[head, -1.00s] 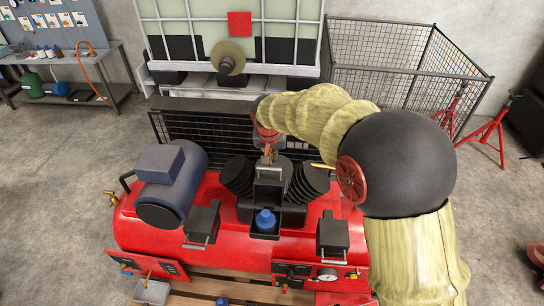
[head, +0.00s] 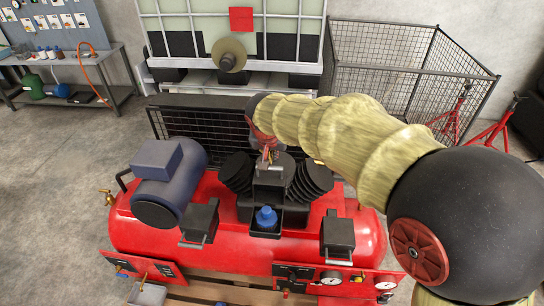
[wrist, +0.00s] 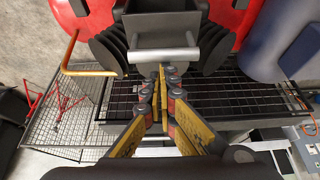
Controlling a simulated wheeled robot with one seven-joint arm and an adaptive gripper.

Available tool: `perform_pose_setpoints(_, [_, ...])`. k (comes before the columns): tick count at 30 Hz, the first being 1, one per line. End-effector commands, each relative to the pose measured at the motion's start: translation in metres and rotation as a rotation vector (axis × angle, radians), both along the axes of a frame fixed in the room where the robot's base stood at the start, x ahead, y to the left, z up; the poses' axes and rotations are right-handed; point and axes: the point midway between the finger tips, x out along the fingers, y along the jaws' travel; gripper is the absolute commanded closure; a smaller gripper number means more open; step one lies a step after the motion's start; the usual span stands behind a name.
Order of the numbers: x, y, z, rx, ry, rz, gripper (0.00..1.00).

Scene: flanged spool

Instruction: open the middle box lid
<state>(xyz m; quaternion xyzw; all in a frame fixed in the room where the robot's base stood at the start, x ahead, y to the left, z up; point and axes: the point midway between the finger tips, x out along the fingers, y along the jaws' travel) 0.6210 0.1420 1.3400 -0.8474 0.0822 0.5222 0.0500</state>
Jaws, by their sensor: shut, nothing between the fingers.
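The middle box (head: 265,234) sits on top of the red compressor, and its lid (head: 268,192) stands raised at the back. A blue bottle (head: 266,217) shows inside the open box. The lid's pale handle bar (head: 269,168) is at its top edge and also shows in the wrist view (wrist: 163,56). My gripper (head: 268,154) is just behind the raised lid. In the wrist view my gripper (wrist: 161,70) is shut and empty, its fingertips close to the handle bar; I cannot tell whether they touch it.
A left box (head: 200,220) and a right box (head: 338,232) stand shut on the red tank (head: 230,255). Dark finned cylinders (head: 313,180) flank the middle box. A blue-grey motor (head: 168,180) is at left. A black mesh guard (head: 205,130) stands behind.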

Motion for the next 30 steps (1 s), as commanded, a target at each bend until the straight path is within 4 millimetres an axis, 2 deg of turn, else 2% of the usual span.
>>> perform_pose_setpoints(7, [-0.004, 0.001, 0.011, 0.001, -0.003, 0.001, 1.00])
perform_pose_setpoints(21, [-0.042, 0.009, 0.088, 0.001, -0.002, 0.001, 1.00])
perform_pose_setpoints(25, [-0.049, 0.010, 0.101, 0.000, -0.002, 0.000, 1.00])
perform_pose_setpoints(30, [-0.052, 0.011, 0.107, 0.000, 0.001, 0.000, 1.00])
